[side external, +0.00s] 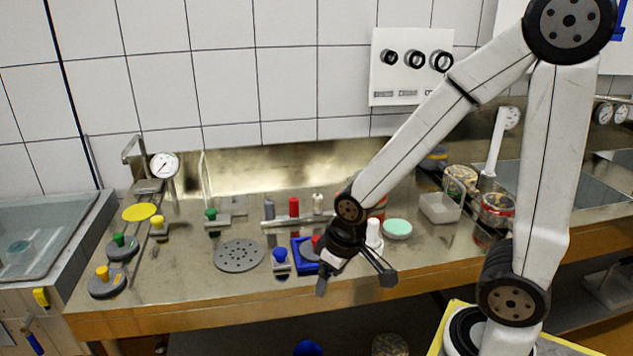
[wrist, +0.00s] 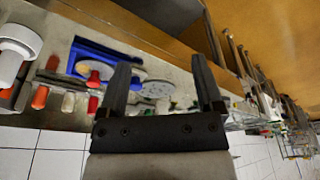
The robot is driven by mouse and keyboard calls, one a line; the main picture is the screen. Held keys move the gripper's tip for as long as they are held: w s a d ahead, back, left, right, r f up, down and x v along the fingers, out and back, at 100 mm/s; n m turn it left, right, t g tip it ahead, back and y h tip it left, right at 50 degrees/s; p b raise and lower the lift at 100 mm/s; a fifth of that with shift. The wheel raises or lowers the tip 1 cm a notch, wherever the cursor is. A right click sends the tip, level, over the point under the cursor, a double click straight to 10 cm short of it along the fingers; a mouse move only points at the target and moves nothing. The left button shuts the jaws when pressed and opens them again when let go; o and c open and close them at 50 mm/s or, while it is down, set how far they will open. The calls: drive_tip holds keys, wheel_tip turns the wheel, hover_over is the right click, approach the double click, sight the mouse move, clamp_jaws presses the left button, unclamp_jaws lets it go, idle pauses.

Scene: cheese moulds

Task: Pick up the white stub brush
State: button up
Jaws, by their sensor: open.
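The white stub brush (side external: 374,233) stands on the steel counter, just right of and behind my gripper in the side view, with its lower part partly covered by the gripper. In the wrist view a white handle on a round white base, which looks like the same brush (wrist: 14,52), is at the far left edge, outside the jaws. My gripper (side external: 355,281) is open and empty near the counter's front edge. Its two fingers are spread in the wrist view (wrist: 160,70), with nothing held between them.
A pale green disc (side external: 397,229) lies right of the white brush. Red and cream pegs stand behind. The counter (side external: 210,285) is clear at front left.

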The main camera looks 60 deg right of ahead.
wheel_tip(320, 180, up, 3)
drive_tip(key=m+g, duration=0.3)
drive_tip(key=m, duration=1.5)
hover_over(374, 220)
drive_tip(key=shift+s+f, duration=0.1)
drive_tip(key=shift+f, duration=1.4)
drive_tip(key=shift+f, duration=0.1)
drive_tip(key=shift+a+f, duration=0.1)
drive_tip(key=shift+f, duration=2.4)
